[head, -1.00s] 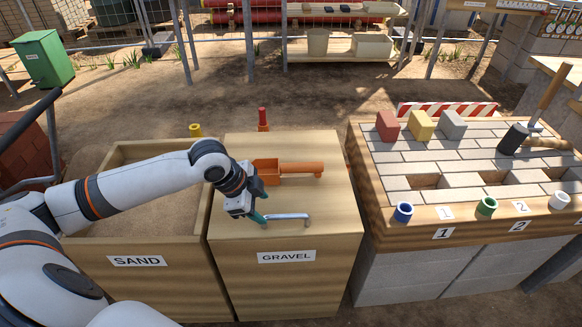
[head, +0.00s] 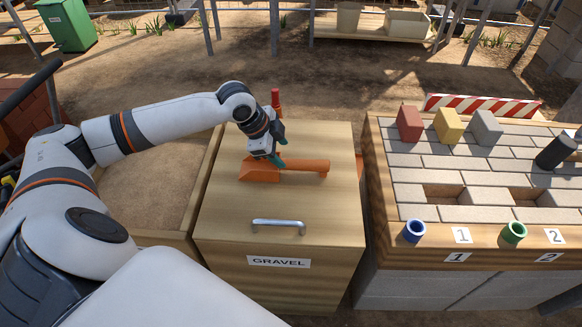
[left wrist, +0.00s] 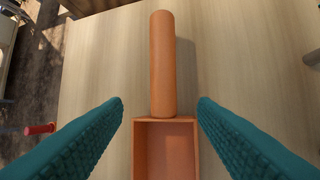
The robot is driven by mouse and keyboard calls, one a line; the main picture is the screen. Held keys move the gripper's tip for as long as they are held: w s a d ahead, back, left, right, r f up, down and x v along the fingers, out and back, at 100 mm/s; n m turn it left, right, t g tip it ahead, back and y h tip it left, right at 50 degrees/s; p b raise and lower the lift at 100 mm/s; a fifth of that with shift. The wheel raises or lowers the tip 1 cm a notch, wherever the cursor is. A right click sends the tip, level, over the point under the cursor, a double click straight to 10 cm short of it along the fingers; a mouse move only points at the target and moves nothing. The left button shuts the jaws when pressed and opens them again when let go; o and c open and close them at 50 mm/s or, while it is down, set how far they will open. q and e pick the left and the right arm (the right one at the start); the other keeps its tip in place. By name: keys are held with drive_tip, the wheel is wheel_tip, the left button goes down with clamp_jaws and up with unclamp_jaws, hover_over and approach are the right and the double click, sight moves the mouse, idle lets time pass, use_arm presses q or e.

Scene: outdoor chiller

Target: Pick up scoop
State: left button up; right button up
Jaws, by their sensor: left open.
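The orange scoop (head: 308,166) lies on the wooden lid of the box labelled GRAVEL (head: 225,225), its handle pointing right in the head view. My left gripper (head: 277,163) is above the scoop, near where the tray meets the handle. In the left wrist view the scoop (left wrist: 162,70) shows its round handle at the top and its open tray at the bottom. The open teal fingers of my left gripper (left wrist: 160,105) stand on either side of it, with gaps between them and the scoop. My right gripper is not in view.
A metal lid handle (head: 277,223) sits in front of the scoop. A red post (head: 275,98) rises behind the box. The sand bin (head: 150,190) is to the left. A paved block table (head: 480,240) with coloured bricks and cups is to the right.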

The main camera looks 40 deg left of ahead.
sight(290, 162)
use_arm(q)
drive_tip(key=x, duration=0.2)
drive_tip(key=b+x, duration=0.1)
drive_tip(key=x, duration=0.2)
drive_tip(key=shift+s+d, duration=0.15)
drive_tip(key=shift+d, duration=0.1)
drive_tip(key=shift+f, duration=0.35)
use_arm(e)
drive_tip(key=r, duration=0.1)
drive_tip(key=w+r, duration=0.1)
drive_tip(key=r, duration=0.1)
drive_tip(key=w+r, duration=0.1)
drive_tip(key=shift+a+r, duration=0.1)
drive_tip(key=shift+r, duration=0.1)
use_arm(q)
clamp_jaws()
